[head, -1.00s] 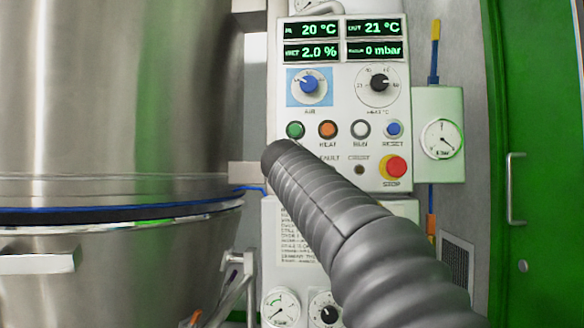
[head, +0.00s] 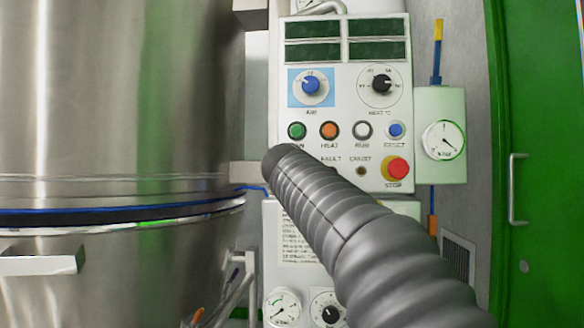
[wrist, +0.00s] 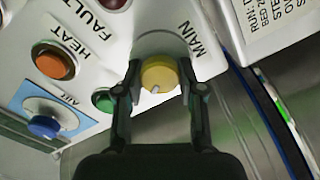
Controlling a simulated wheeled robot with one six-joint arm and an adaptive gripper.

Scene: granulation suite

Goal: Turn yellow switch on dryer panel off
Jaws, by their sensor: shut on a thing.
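The dryer panel (head: 345,105) is a white box with knobs, buttons and four-part display windows that are dark. In the wrist view, the yellow switch (wrist: 159,76) is a round knob with a small pale mark, set on a grey round plate by the word MAIN. My gripper (wrist: 158,78) is shut on the yellow switch, one finger on each side of it. In the head view my ribbed grey arm covers the panel's lower left, so the yellow switch and my fingers are hidden there.
Near the switch are a green button (wrist: 104,101), an orange HEAT button (wrist: 53,61) and a blue knob (wrist: 43,126). A red STOP button (head: 397,168) sits at the panel's lower right. A large steel vessel (head: 110,110) stands left; a green door (head: 545,130) is right.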

